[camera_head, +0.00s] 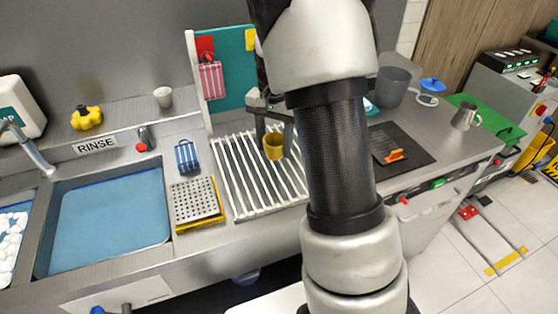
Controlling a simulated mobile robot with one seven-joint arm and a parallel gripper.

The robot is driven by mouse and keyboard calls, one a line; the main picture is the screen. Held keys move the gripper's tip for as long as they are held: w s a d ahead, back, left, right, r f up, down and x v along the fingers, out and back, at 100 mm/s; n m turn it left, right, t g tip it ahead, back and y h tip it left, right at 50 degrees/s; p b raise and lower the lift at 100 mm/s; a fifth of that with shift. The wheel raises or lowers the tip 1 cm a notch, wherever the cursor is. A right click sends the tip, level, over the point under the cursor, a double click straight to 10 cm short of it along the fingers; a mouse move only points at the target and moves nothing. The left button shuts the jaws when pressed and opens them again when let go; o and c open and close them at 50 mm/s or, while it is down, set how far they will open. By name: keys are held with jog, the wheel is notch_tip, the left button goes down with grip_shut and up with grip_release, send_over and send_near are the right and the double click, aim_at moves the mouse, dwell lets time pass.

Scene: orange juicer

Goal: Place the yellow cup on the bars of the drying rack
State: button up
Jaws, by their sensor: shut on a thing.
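The yellow cup (273,147) shows upright in my gripper (272,134), over the white-barred drying rack (243,196). My gripper is shut on the cup, with its fingers at the cup's upper part. The cup is over the upper right part of the bars. I cannot tell whether its base touches the bars or is a little above them. My arm hides the right side of the rack.
A blue-bottomed sink (110,225) lies left of the rack. A teal board (228,75) rises behind the rack. A dark mat (400,146) lies to the right.

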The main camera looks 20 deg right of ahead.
jog(key=shift+f, duration=3.1)
jog(key=shift+f, duration=0.15)
jog(key=o, duration=1)
